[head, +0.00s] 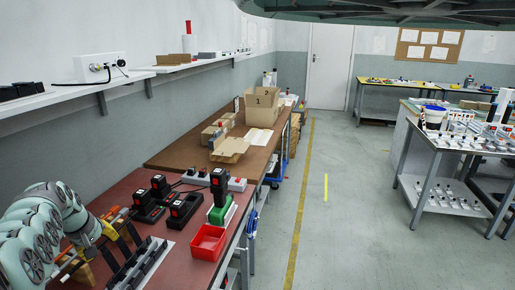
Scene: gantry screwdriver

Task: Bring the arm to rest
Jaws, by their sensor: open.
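My arm (45,236) is folded at the lower left, over the near end of the red-brown workbench (170,184). Its pale, rounded links reach in from the left edge. My gripper (117,248) is at the end of the arm, low over the bench, with its dark fingers apart and nothing visible between them. Part of it blends with the dark rack (140,264) beside it, so its exact height and any contact cannot be told.
A green-and-black screwdriver (219,200) stands upright behind a red bin (208,243). Black chargers with batteries (160,187) stand left of it. Cardboard boxes (262,103) are farther back. A wall shelf (105,85) runs above the bench. The grey floor (345,215) to the right is clear.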

